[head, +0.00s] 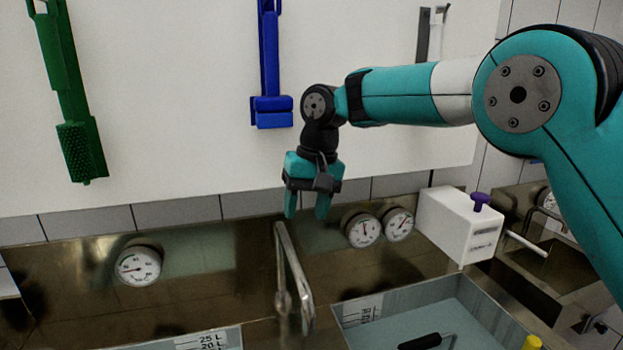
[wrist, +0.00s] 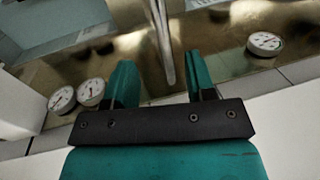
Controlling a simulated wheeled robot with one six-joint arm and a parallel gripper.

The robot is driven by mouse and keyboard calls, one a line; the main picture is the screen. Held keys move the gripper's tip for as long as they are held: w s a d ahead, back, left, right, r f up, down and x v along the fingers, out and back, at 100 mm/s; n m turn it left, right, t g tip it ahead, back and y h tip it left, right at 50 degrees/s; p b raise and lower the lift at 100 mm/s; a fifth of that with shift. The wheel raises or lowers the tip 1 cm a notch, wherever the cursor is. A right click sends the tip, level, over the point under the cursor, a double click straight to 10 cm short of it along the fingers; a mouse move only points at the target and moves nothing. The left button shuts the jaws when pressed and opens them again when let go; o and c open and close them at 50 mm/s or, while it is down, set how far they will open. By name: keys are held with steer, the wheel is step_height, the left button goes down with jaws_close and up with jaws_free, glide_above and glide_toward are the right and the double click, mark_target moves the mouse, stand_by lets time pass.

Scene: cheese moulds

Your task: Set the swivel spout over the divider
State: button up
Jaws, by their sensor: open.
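The swivel spout (head: 291,268) is a bent metal pipe that rises near the back panel and reaches forward in the head view. Its outlet end hangs near the strip between the two basins, the divider (head: 262,334); I cannot tell exactly whether it is over it. My gripper (head: 307,209) points down, open and empty, above and slightly right of the spout's back end. In the wrist view the spout (wrist: 160,40) runs up and away between the two teal fingers of my gripper (wrist: 162,82). I see no contact with it.
A right basin (head: 420,308) holds pale liquid and a black-handled tool (head: 420,342). A left basin (head: 190,342) has a litre scale. Dial gauges (head: 138,266) line the back panel. A white box (head: 458,224) with a purple knob stands right. Green (head: 70,90) and blue (head: 270,70) tools hang behind.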

step_height(320, 180, up, 6)
steer(key=d+p, duration=0.1)
steer(key=p, duration=0.2)
steer(key=shift+w, duration=0.15)
steer(key=shift+d+r, duration=0.1)
steer(key=s+d+f+n+b, duration=0.1)
steer(key=s+d+f+b, duration=0.2)
steer(key=s, duration=0.7)
steer(key=s+d+f+n+y+b, duration=0.1)
steer(key=s+d+f+b, duration=0.3)
steer(key=s, duration=0.6)
steer(key=s+d+f+n+y+b, duration=0.1)
steer(key=s+d+f+b, duration=0.2)
steer(key=s+d+f, duration=0.4)
steer(key=s, duration=0.3)
steer(key=shift+s+d+n+t+b, duration=0.2)
steer(key=shift+d+n+t+b, duration=0.1)
steer(key=shift+d+n+b, duration=0.1)
